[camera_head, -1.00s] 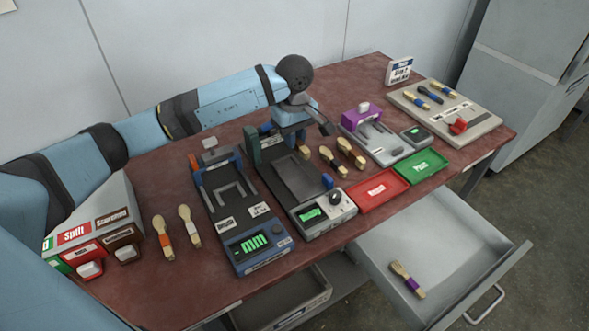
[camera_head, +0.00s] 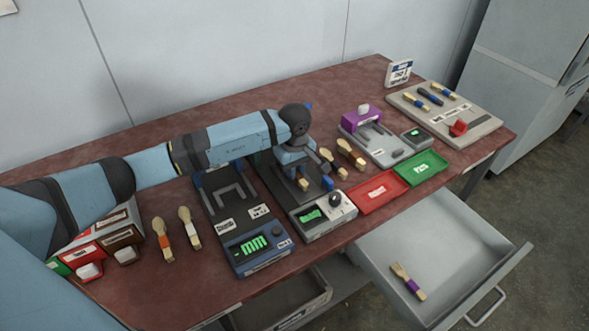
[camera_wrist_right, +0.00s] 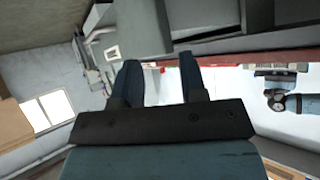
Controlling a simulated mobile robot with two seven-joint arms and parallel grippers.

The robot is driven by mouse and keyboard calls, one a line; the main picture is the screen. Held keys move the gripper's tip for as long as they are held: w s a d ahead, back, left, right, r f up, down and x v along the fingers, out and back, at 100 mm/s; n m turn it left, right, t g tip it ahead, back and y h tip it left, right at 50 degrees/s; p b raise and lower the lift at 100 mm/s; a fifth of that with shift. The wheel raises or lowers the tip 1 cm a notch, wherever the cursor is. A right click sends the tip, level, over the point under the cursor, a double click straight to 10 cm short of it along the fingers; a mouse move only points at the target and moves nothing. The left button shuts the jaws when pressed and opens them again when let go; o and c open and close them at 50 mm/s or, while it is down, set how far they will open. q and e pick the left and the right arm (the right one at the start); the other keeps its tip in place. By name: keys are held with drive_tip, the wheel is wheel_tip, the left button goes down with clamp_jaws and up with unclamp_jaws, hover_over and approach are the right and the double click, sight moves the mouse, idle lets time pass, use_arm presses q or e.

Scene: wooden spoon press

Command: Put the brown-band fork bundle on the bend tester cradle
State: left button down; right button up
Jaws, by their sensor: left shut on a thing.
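My left gripper (camera_head: 303,173) is shut on a small wooden bundle (camera_head: 304,184), of which a pale end and a brown part show below the fingers. I cannot tell whether the bundle touches the plate. Two similar dark-banded bundles (camera_head: 350,154) lie just right of the machine. My right gripper (camera_wrist_right: 160,78) is open and empty in the right wrist view, away from the table.
A blue machine (camera_head: 257,246) stands close on the left, with two bundles (camera_head: 187,226) beside it. A red tray (camera_head: 378,191), a green tray (camera_head: 422,168) and a purple-topped machine (camera_head: 362,119) stand right. An open drawer (camera_head: 440,255) juts from the front, holding a purple-banded bundle (camera_head: 407,281).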

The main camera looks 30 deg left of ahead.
use_arm(q)
drive_tip(key=shift+f, duration=0.2)
drive_tip(key=c, duration=1.1)
unclamp_jaws()
drive_tip(key=shift+o, duration=0.2)
drive_tip(key=shift+r, duration=0.1)
drive_tip(key=shift+r, duration=0.55)
wheel_tip(320, 180, up, 11)
